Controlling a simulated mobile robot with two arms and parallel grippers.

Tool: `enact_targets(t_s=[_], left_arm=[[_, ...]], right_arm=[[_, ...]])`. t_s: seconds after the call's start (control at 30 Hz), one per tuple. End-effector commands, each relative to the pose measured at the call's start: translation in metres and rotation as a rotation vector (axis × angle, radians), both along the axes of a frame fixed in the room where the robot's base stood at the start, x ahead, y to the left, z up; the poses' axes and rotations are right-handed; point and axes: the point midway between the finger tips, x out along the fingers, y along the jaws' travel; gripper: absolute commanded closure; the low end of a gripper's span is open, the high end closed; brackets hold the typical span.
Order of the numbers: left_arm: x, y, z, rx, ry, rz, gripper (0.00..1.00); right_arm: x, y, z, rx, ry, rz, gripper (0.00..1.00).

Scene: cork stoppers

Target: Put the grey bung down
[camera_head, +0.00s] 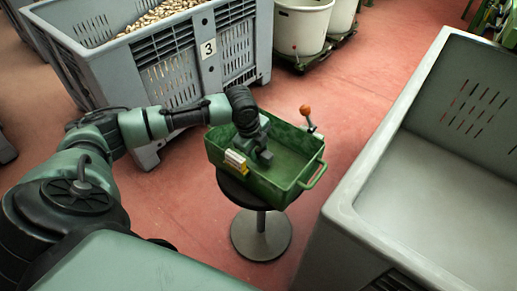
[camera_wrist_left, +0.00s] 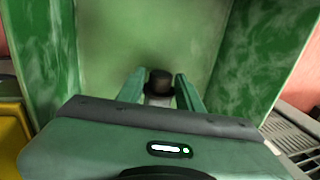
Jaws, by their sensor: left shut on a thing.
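My left gripper (camera_head: 264,157) reaches down inside a green tray (camera_head: 310,160). In the left wrist view its two green fingers (camera_wrist_left: 159,90) are shut on the grey bung (camera_wrist_left: 158,101), which has a dark, round top. The bung is between the fingertips, and its lower part is hidden behind the gripper body. The tray's pale green floor and side walls (camera_wrist_left: 271,50) surround it in that view. I cannot tell whether the bung touches the floor. In the head view the bung cannot be made out. My right gripper is not in view.
The tray stands on a round stool (camera_head: 261,232). A yellow and white object (camera_head: 235,162) is at its near left wall, and an orange-knobbed lever (camera_head: 306,112) rises at its far right. A grey crate (camera_head: 222,55) numbered 3 stands behind; a large grey bin (camera_head: 345,205) stands right.

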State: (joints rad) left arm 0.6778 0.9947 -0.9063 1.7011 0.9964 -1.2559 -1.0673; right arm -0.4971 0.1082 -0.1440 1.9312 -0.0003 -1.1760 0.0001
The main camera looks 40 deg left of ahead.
Motion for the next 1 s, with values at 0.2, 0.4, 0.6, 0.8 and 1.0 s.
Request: enact_targets(t_s=[0.2, 0.4, 0.6, 0.8, 1.0], left_arm=[[0.0, 0.0, 0.0, 0.0, -0.001, 0.0, 0.43], [0.0, 0.0, 0.0, 0.0, -0.001, 0.0, 0.43], [0.001, 0.0, 0.003, 0.001, -0.002, 0.0, 0.43], [-0.002, 0.001, 0.026, 0.001, -0.003, 0.0, 0.43], [-0.012, 0.002, 0.062, 0.001, -0.003, -0.001, 0.43]], right_arm=[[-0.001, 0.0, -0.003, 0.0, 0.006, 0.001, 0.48], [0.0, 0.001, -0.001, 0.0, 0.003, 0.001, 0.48], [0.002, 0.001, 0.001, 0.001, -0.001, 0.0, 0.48], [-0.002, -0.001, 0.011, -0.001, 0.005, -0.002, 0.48], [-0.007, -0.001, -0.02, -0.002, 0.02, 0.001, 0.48]])
